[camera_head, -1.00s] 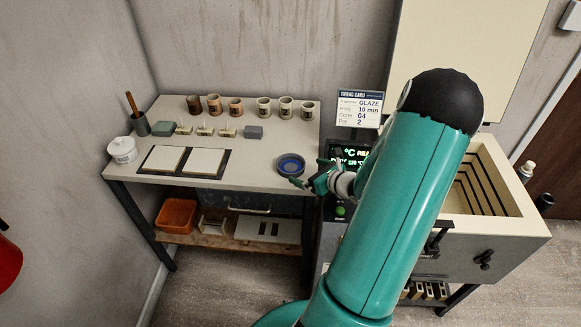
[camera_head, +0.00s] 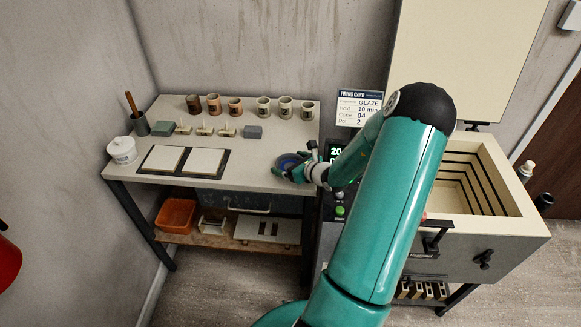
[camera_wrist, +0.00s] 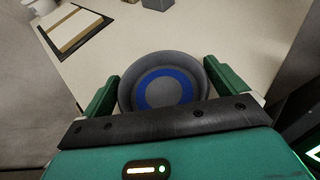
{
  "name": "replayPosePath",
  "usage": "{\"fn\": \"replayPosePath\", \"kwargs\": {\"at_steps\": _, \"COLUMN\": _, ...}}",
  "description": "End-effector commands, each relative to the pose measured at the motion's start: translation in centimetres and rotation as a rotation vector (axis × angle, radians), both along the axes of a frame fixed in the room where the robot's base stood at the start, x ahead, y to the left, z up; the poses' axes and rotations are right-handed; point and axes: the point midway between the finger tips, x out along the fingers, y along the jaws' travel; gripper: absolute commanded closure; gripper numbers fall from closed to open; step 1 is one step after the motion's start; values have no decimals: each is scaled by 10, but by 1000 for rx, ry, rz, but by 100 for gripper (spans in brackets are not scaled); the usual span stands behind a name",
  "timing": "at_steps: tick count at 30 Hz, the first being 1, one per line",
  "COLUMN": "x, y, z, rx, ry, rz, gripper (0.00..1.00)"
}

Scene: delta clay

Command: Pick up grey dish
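The grey dish (camera_wrist: 163,60) is round, with a blue ring inside. In the wrist view it sits on the bench between the two green fingers of my gripper (camera_wrist: 157,88). The fingers are spread on its left and right sides; I cannot tell whether they touch the rim. In the head view the dish (camera_head: 285,163) is near the right end of the bench, partly hidden by my gripper (camera_head: 287,170), which is over its right side.
The bench (camera_head: 255,185) carries two pale tiles on a dark mat (camera_head: 185,160) at left and several cups (camera_head: 264,107) at the back. A grey block (camera_head: 253,132) stands behind the dish. An open kiln (camera_head: 480,240) is at right.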

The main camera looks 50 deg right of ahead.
Motion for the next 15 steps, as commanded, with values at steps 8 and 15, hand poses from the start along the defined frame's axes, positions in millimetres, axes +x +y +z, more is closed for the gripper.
{"fn": "replayPosePath", "kwargs": {"at_steps": 8, "x": 0, "y": 0, "z": 0, "rx": 0, "ry": -1, "rz": 0, "gripper": 37}}
{"fn": "replayPosePath", "kwargs": {"at_steps": 15, "x": 0, "y": 0, "z": 4, "rx": -1, "ry": -1, "rz": 0, "gripper": 37}}
